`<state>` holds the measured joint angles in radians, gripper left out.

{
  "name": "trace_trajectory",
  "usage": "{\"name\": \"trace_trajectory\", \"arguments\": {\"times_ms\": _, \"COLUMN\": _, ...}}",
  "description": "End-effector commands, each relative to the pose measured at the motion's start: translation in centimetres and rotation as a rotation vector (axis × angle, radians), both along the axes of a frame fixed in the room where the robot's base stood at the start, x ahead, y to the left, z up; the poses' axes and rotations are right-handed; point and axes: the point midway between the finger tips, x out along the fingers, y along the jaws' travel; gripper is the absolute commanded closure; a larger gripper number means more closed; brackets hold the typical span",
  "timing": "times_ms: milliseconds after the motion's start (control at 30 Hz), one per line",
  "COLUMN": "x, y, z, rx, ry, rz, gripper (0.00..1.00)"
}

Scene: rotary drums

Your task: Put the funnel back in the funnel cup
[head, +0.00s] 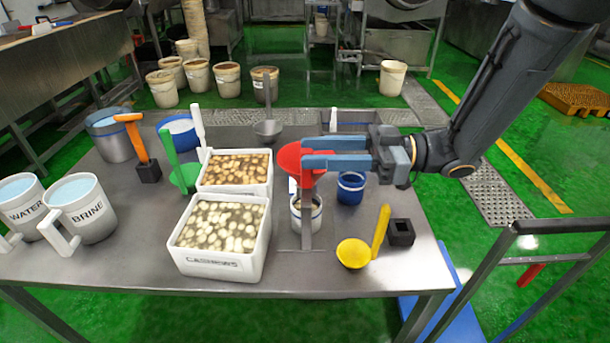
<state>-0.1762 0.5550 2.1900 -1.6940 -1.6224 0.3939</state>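The red funnel (289,158) is right of centre in the head view, above a white cup (316,222). A grey upright post (306,235) stands below it, in front of the cup. My gripper (303,153) reaches in from the right. Its two blue-grey fingers lie one above the other at the funnel, with a narrow gap between them showing red. The fingers hide part of the funnel, and I cannot tell whether they press on it. A dark blue cup (350,190) stands right of the funnel. I cannot tell which cup is the funnel cup.
White bins of nuts (218,268) and (240,190) stand left of the post. A yellow scoop (354,253) and a black holder (401,233) are at front right. WATER and BRINE jugs (90,222) stand far left. A metal ladle (268,128) is behind.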

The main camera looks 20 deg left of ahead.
Motion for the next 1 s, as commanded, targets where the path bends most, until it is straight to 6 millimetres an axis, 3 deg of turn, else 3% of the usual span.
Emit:
{"name": "trace_trajectory", "arguments": {"times_ms": 433, "x": -1.2, "y": 5.3, "z": -0.6, "rx": 0.0, "ry": 0.001, "rz": 0.001, "gripper": 0.64}}
{"name": "trace_trajectory", "arguments": {"times_ms": 767, "x": -1.3, "y": 6.1, "z": -0.8, "rx": 0.0, "ry": -0.001, "rz": -0.002, "gripper": 0.64}}
{"name": "trace_trajectory", "arguments": {"times_ms": 1000, "x": -1.3, "y": 6.1, "z": -0.8, "rx": 0.0, "ry": 0.0, "rz": -0.002, "gripper": 1.0}}
